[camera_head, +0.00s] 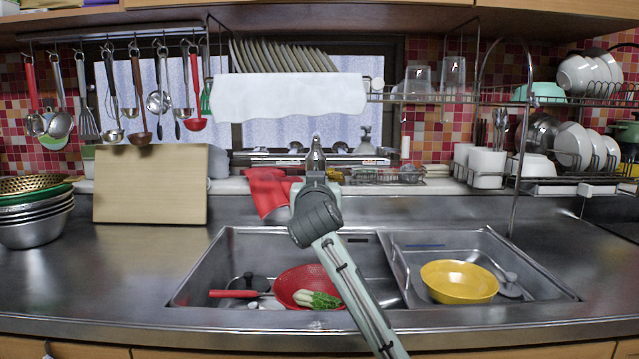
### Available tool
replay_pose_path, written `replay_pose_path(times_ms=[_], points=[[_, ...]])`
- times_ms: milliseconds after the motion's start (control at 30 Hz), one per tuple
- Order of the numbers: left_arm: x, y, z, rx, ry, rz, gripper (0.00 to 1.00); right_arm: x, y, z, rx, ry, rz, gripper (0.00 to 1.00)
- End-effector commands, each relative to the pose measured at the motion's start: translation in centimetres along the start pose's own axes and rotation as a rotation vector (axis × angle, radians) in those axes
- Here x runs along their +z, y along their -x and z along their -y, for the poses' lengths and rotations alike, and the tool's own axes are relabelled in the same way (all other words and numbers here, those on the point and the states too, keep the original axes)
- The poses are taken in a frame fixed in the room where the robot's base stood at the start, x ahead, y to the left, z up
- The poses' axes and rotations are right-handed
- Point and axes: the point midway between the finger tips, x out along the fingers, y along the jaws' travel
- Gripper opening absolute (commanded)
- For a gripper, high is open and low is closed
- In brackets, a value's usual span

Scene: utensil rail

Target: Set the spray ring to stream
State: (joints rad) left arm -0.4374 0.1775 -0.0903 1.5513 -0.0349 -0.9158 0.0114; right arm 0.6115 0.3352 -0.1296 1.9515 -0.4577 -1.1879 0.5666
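My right gripper (316,158) is at the end of the arm that comes up from the bottom right. It is raised over the back edge of the sink (205,268), seen from behind. Its fingers look close together, but my wrist hides most of them, so I cannot tell whether they are open or hold something. I cannot make out the spray ring. A thin arched metal tube (522,150) rises behind the right basin; I cannot tell whether it is the faucet or part of the rack. My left gripper is not in view.
A red cloth (268,192) hangs over the back edge. The basins hold a red colander (296,280) with a vegetable and a yellow bowl (459,282). A cutting board (150,185) and stacked bowls (36,232) stand left. Dish racks hang above. The left counter front is clear.

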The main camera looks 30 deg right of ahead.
Motion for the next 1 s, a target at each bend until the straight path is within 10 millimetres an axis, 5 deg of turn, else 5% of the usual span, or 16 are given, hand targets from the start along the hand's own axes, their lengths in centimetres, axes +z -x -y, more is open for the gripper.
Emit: replay_pose_path(times_ms=[533, 733, 1000], points=[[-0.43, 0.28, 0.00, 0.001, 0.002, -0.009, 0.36, 0.24, -0.07, 0.14, 0.030, 0.002, 0.005, 0.00], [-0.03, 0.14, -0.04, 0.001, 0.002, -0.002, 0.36, 0.18, -0.07, 0.13, 0.029, 0.002, 0.003, 0.29], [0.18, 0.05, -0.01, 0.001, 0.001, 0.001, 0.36, 0.09, 0.00, 0.14, 0.028, 0.002, 0.001, 0.29]])
